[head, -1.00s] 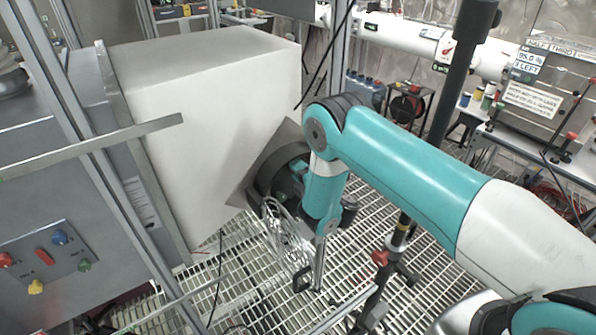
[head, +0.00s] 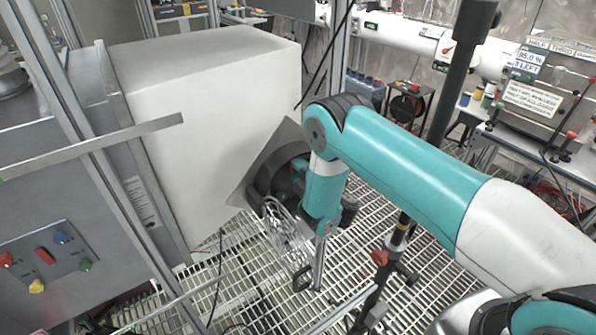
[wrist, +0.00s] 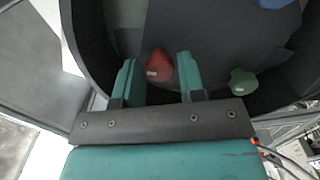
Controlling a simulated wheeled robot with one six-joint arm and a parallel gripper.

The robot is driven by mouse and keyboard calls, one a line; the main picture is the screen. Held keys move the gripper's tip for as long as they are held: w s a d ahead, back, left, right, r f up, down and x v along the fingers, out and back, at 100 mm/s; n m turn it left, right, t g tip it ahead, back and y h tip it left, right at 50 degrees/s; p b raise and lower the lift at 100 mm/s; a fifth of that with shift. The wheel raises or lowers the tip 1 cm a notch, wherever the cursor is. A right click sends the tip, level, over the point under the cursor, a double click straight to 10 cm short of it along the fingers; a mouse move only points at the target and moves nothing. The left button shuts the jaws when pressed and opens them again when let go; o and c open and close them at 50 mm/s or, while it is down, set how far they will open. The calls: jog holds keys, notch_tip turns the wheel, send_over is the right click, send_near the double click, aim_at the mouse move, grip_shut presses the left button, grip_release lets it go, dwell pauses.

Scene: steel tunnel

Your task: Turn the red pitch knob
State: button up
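The red knob (wrist: 160,66) shows in the wrist view with a small white label on it, against a dark surface inside a round dark rim. My gripper (wrist: 157,62) has its two teal fingers apart, one on each side of the red knob. Only narrow gaps show between fingers and knob, and I cannot tell whether either finger touches it. In the head view my wrist reaches into the dark round opening (head: 262,172) beside the large white box. The red knob and the fingertips cannot be made out there.
A green knob (wrist: 243,82) sits right of the fingers, and part of a blue knob (wrist: 276,3) shows at the top. The white box (head: 210,100) stands left of my wrist. A panel of coloured controls (head: 45,258) is farther left. A dark pole (head: 462,70) stands behind my arm.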

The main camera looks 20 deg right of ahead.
jog(key=shift+o, duration=1.4)
jog(key=b+v, duration=0.6)
jog(key=v, duration=0.1)
jog(key=shift+s+b, duration=0.25)
jog(key=shift+b, duration=0.05)
